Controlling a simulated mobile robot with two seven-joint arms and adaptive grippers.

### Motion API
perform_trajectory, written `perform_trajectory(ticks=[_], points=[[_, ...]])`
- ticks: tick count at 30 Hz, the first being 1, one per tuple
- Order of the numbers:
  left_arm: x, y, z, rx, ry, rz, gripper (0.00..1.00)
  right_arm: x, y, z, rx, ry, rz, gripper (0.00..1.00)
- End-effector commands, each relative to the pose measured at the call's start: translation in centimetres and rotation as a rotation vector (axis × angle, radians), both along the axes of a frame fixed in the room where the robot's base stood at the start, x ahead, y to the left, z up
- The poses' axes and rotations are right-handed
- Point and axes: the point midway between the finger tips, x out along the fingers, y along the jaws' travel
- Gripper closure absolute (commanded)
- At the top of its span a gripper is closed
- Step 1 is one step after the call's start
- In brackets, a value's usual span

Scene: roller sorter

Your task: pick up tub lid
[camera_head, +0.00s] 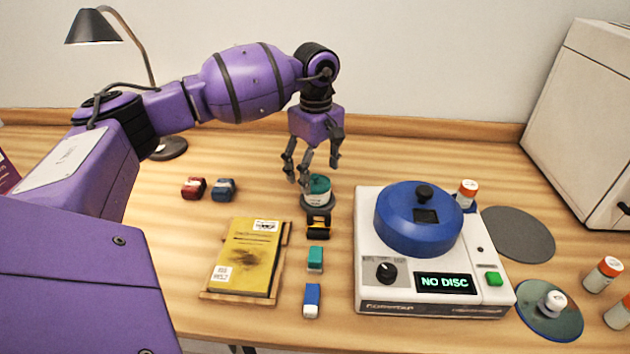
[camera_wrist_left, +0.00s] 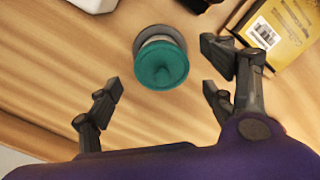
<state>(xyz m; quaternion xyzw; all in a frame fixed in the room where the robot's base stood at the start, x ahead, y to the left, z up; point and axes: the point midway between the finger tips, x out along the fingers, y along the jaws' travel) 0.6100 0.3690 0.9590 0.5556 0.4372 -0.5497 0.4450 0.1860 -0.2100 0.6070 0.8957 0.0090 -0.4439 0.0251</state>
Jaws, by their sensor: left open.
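The tub lid (camera_head: 319,184) is a teal-green cap on a small pale tub (camera_head: 318,197) that stands on a dark round base near the middle of the table. In the left wrist view the round lid (camera_wrist_left: 161,66) shows from above, with a raised knob. My left gripper (camera_head: 312,172) is open, pointing down just above and beside the lid. In the left wrist view the open fingers (camera_wrist_left: 165,95) are spread to either side, with the lid ahead of and between them, apart from both. My right gripper is not in view.
A white machine (camera_head: 435,309) with a blue cover (camera_head: 418,232) and "NO DISC" display stands to the right. A yellow book (camera_head: 246,258) lies to the left. Small coloured blocks (camera_head: 315,259) lie in front of the tub. A lamp (camera_head: 96,27) stands back left.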

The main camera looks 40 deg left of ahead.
Motion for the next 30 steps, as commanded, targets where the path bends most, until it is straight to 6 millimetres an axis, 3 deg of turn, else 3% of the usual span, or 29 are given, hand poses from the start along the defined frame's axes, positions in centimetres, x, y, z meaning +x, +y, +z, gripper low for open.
perform_trajectory(ticks=[4, 11, 18, 30], points=[[0.0, 0.0, -1.8, 0.000, 0.001, 0.001, 0.25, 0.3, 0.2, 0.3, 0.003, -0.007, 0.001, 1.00], [0.0, 0.0, -2.0, 0.001, 0.000, 0.000, 0.26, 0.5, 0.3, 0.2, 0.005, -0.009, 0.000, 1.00], [0.0, 0.0, -2.0, 0.001, 0.000, 0.000, 0.58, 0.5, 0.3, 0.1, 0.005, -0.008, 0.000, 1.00], [0.0, 0.1, -1.7, 0.001, -0.001, 0.000, 0.59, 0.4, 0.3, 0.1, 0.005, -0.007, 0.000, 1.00]])
